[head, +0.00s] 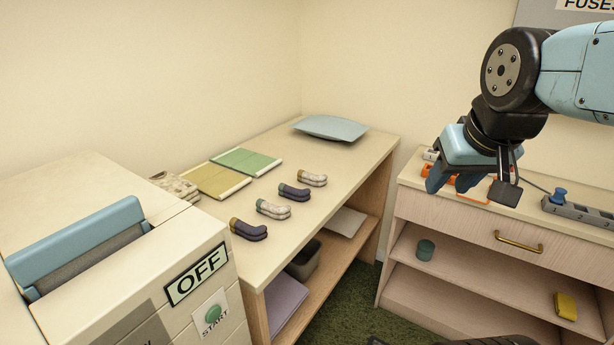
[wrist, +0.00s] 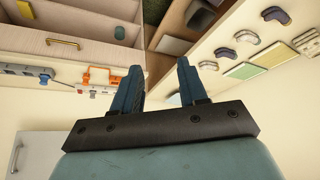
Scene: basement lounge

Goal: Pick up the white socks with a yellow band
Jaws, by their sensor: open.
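Several folded sock pairs lie in a row on the wooden table. Another white pair (head: 312,178), with a brownish band, lies farthest back; the band colours are small and hard to tell apart. My gripper (head: 470,183) is open and empty, raised at the right in front of the drawer cabinet, well away from the socks. Its two fingers stand apart in the wrist view (wrist: 159,76).
A machine marked OFF (head: 120,255) stands at left. The cabinet (head: 470,222) at right holds small items.

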